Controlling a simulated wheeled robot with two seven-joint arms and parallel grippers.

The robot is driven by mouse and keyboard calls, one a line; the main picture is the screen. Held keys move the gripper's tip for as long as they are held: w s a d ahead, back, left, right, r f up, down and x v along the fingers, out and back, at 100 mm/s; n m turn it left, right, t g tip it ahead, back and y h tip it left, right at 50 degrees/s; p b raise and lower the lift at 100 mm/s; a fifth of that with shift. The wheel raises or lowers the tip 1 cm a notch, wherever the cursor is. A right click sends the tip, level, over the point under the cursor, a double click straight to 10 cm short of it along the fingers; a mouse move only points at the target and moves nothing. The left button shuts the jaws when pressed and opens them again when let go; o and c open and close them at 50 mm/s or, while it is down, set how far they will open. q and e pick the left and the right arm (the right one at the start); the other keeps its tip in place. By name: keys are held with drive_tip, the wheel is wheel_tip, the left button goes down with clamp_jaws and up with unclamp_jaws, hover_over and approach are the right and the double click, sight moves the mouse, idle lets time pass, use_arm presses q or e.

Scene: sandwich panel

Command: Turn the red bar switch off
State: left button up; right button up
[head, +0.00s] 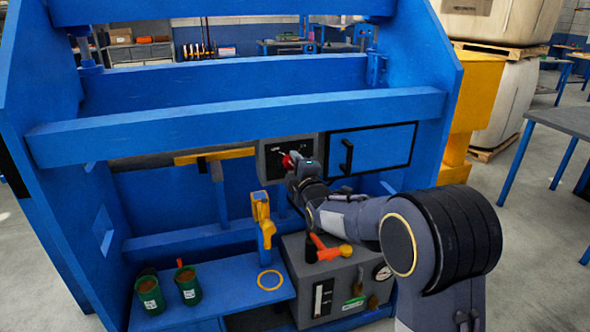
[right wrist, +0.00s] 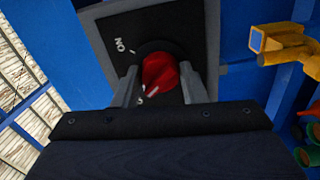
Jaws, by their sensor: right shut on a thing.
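The red bar switch (right wrist: 160,72) sits on a dark plate in a grey switch box (head: 272,158). In the right wrist view, an "ON" label (right wrist: 121,44) shows on the plate, and the rest of the lettering is partly hidden. The red knob also shows in the head view (head: 288,161). My right gripper (right wrist: 162,84) has one finger on each side of the knob and is shut on it. In the head view the right gripper (head: 296,166) reaches the box from the right. My left gripper is not in view.
A blue door with a black handle (head: 346,157) is right of the switch box. Below are a yellow tool (head: 263,222), a grey box with a red-handled valve (head: 322,247), and two green cups (head: 188,287) on a blue shelf. Blue beams cross above.

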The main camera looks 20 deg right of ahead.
drive_tip(key=shift+n, duration=0.6)
drive_tip(key=o, duration=1)
drive_tip(key=shift+c, duration=0.2)
drive_tip(key=s, duration=0.7)
drive_tip(key=shift+s+d, duration=0.15)
drive_tip(key=shift+s, duration=0.25)
